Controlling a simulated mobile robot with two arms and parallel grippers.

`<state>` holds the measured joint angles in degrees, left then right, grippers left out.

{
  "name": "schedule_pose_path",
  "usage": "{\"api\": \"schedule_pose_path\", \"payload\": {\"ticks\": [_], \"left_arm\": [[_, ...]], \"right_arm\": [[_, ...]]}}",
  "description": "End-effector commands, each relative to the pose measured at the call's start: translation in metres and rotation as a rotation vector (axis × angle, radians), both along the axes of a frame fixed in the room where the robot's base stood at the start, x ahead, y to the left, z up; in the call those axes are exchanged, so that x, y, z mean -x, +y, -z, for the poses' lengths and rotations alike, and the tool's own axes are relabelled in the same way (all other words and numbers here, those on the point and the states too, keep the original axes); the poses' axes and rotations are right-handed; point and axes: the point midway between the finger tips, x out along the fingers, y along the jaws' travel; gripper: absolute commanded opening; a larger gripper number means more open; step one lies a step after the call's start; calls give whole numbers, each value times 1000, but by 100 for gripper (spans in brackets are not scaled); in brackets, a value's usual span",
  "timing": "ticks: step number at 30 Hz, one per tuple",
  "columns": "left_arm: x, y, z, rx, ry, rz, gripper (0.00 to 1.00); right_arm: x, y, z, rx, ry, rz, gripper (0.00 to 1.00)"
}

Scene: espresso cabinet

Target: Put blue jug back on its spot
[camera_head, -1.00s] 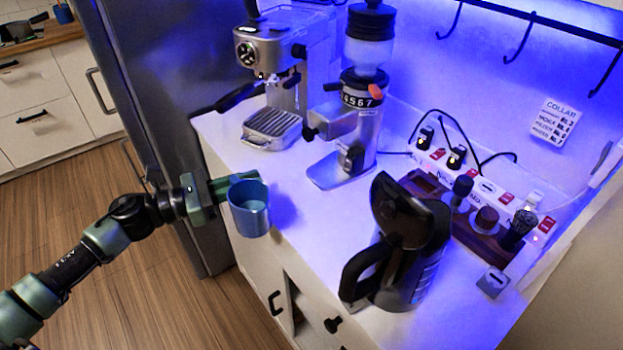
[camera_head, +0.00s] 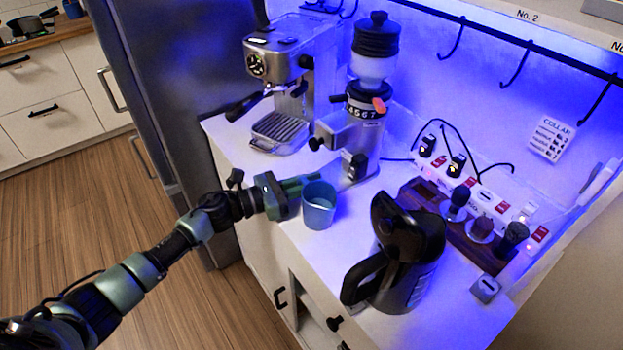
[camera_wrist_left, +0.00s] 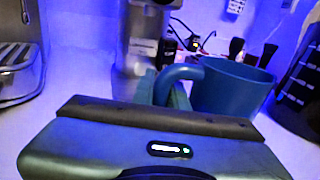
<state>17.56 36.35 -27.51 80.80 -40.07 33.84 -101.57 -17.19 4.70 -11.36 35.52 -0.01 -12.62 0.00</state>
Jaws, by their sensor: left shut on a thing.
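The blue jug (camera_head: 319,208) is upright at the counter, left of the black kettle and in front of the grinder. Whether its base touches the counter I cannot tell. My left gripper (camera_head: 298,186) comes in from the left and is shut on the jug's handle. In the left wrist view the jug (camera_wrist_left: 232,90) is just beyond the gripper, with its handle (camera_wrist_left: 172,82) between the green fingers. The jug's spot is not marked out clearly in these frames. My right gripper is not in view.
An espresso machine (camera_head: 280,66) and a grinder (camera_head: 350,140) stand behind the jug. A black kettle (camera_head: 408,250) stands to its right. A wooden tray (camera_head: 415,193) with tools lies by a power strip. Bare counter lies between jug and kettle.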

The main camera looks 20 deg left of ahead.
Motion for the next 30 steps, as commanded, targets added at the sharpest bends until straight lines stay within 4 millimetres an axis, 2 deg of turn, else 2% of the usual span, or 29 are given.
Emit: {"api": "schedule_pose_path", "payload": {"ticks": [8,9,11,12,22,26,30], "left_arm": [[0,0,1,2,-2,0,0],[0,0,2,0,-1,0,17],[0,0,1,0,-1,0,33],[0,0,1,0,-1,0,36],[0,0,-2,1,-1,0,36],[10,12,4,-2,1,-1,36],[29,33,6,-2,2,0,36]], "right_arm": [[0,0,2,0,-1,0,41],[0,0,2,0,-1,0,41],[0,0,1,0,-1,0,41],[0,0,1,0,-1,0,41],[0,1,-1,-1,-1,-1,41],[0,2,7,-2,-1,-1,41],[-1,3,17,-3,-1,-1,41]]}}
